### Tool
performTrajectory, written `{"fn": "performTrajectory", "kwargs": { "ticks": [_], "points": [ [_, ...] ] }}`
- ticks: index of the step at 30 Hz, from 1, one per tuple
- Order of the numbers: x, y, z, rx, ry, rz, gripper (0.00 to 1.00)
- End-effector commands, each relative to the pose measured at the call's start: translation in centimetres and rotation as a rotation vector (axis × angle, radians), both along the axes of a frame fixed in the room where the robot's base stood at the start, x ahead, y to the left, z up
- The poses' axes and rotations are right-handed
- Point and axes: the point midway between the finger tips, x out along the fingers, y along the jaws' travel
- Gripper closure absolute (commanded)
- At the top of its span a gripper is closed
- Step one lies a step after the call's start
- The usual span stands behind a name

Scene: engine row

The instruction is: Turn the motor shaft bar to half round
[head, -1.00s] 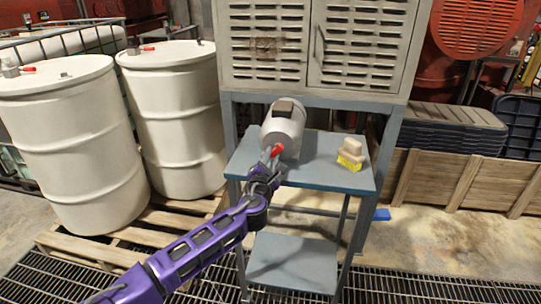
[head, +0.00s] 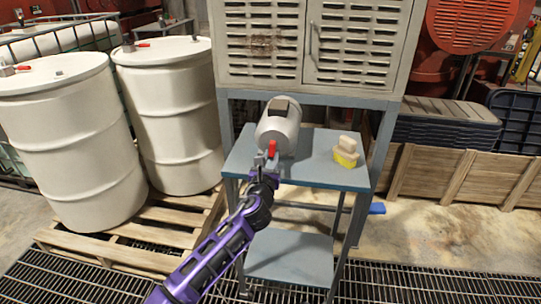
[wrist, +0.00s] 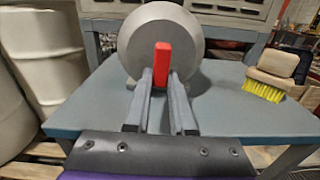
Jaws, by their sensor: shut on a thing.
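The motor (head: 279,124) is a grey cylinder lying on the blue-grey table, its round end facing me. In the wrist view its round face (wrist: 195,58) fills the upper middle. The red shaft bar (wrist: 161,66) stands close to upright in front of that face, and it also shows in the head view (head: 272,149). My gripper (wrist: 162,88) is shut on the bar's lower part, one finger on each side. The bar's lower end is hidden between the fingers.
The blue-grey table (head: 325,177) carries a brush (head: 346,152) with yellow bristles, right of the motor. A louvred cabinet (head: 310,45) stands above and behind. White drums (head: 70,140) stand on a wooden pallet (head: 180,232) at left. The tabletop between motor and brush is clear.

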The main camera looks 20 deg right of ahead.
Motion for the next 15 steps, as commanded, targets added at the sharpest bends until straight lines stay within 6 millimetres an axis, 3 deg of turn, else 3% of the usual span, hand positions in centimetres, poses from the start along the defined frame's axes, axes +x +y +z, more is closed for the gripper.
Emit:
{"fn": "performTrajectory", "kwargs": {
  "ticks": [15],
  "points": [
    [-0.04, -0.06, 0.05, -0.025, 0.016, -0.001, 1.00]
  ]
}}
